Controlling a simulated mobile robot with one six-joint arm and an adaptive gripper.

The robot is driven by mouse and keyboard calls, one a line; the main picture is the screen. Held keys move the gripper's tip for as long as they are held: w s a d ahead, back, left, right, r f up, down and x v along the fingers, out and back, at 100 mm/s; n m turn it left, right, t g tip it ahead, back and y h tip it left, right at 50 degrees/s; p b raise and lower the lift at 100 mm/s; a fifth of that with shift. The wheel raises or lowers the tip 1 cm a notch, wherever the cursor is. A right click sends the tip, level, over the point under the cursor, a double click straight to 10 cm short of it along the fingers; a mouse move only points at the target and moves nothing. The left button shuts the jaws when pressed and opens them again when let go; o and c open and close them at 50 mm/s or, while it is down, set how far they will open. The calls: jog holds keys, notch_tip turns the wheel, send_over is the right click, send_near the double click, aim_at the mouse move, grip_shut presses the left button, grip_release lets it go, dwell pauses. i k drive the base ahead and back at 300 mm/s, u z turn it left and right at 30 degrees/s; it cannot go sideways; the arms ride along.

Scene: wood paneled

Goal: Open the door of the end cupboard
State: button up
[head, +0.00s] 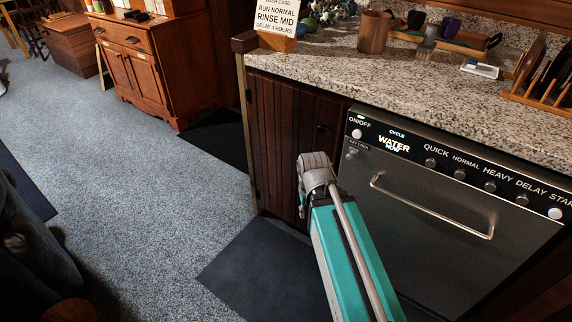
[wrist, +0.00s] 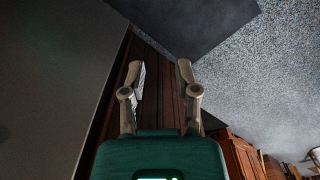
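The end cupboard door (head: 272,135) is dark slatted wood at the counter's left end, beside the dishwasher, and looks closed. Its small dark round knob (head: 320,127) is near the door's upper right. In the head view my arm reaches up to the door's lower right part and hides some of it; my gripper itself is mostly hidden there. In the wrist view my gripper (wrist: 160,70) is open, its two fingers apart with nothing between them. The door's slats (wrist: 168,95) show behind the fingers. I cannot make out the knob in that view.
The steel dishwasher (head: 430,215) with a bar handle (head: 430,207) stands right of the door. A granite counter (head: 400,75) overhangs above. A wooden cabinet (head: 155,70) stands farther back.

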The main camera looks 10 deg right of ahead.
aim_at(288, 120)
jog(key=z, duration=0.05)
jog(key=k, duration=1.3)
jog(key=u, duration=0.35)
jog(key=i, duration=1)
jog(key=z, duration=0.05)
